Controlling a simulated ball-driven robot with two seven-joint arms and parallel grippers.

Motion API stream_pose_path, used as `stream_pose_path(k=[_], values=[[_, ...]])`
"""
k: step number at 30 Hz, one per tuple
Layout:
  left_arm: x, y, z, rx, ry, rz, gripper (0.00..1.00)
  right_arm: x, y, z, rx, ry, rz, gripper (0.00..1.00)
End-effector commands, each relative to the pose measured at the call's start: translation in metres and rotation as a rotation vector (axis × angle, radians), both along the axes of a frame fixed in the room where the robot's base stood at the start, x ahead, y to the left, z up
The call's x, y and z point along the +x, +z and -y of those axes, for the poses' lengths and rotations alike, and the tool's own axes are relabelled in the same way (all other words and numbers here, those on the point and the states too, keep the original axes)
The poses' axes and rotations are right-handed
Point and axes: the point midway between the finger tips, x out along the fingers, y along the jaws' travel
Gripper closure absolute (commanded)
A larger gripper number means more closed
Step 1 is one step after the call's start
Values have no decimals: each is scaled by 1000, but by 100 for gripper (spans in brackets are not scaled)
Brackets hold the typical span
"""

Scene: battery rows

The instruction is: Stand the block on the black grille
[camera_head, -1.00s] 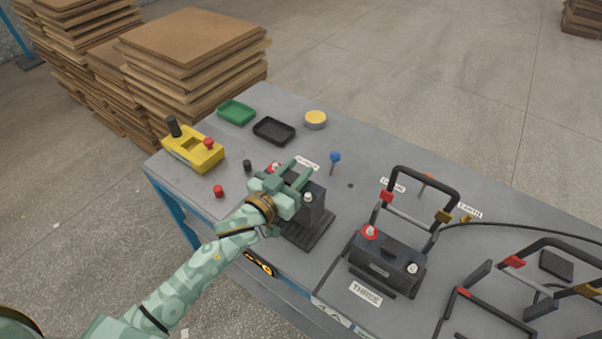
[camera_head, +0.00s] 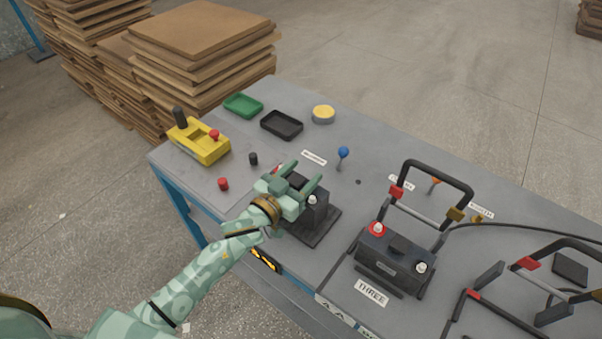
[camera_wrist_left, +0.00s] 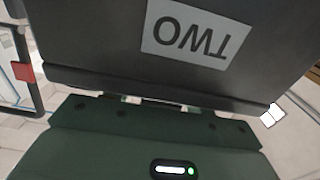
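The block is a dark battery (camera_head: 317,215) with a pale terminal on top. It stands upright on the black grille (camera_head: 326,233), a flat dark plate at the table's front edge; part of the plate is hidden. In the left wrist view the block's face, labelled TWO (camera_wrist_left: 190,30), fills the upper picture very close up. My left gripper (camera_head: 304,175) is over the block's top, its fingers spread on either side of the dark handle, with a gap showing. The fingertips are not seen in the wrist view. My right gripper is not in view.
Battery THREE (camera_head: 390,260) stands to the right, with a black-handled frame (camera_head: 440,170) behind it. A yellow control box (camera_head: 198,143), a green tray (camera_head: 243,105), a black tray (camera_head: 281,124) and a blue-topped peg (camera_head: 343,153) are on the table.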

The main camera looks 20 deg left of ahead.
Motion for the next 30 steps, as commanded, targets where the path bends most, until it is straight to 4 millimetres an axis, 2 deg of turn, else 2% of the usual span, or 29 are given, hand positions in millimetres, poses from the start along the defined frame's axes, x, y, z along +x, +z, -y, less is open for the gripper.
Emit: stream_pose_path(k=[6,8,21,25,30], values=[[0,4,0,1,0,0,46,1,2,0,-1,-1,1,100],[-6,2,-2,1,0,-3,46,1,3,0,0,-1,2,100],[-94,2,-34,0,1,-3,46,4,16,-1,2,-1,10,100],[-108,2,-39,1,0,-1,46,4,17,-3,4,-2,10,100],[-113,2,-42,1,0,0,46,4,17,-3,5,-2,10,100]])
